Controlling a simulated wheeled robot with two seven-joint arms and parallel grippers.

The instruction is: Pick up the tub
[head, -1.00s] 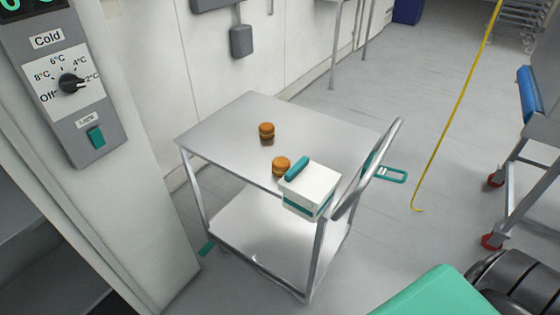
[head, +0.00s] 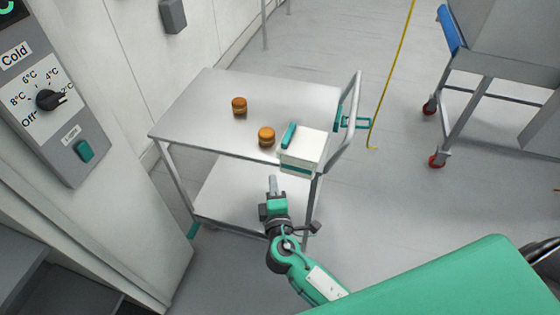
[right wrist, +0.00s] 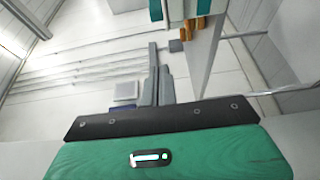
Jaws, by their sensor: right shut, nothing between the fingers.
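The tub (head: 301,153) is a white box with a teal band and a teal bar on top. It stands at the near right corner of the metal cart's top shelf, next to the handle. My right gripper (head: 273,182) is shut and empty, in front of the cart's near edge, below and left of the tub in the head view. Its closed fingers (right wrist: 157,85) show in the right wrist view; white and teal parts at the top edge there may be the tub. My left gripper is not in view.
Two brown filled rounds (head: 239,106) (head: 266,137) sit on the cart top (head: 205,105), one close left of the tub. The cart handle (head: 346,125) rises at the right. A cold cabinet (head: 60,100) stands at left; a wheeled trolley (head: 485,70) at right. Floor between is clear.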

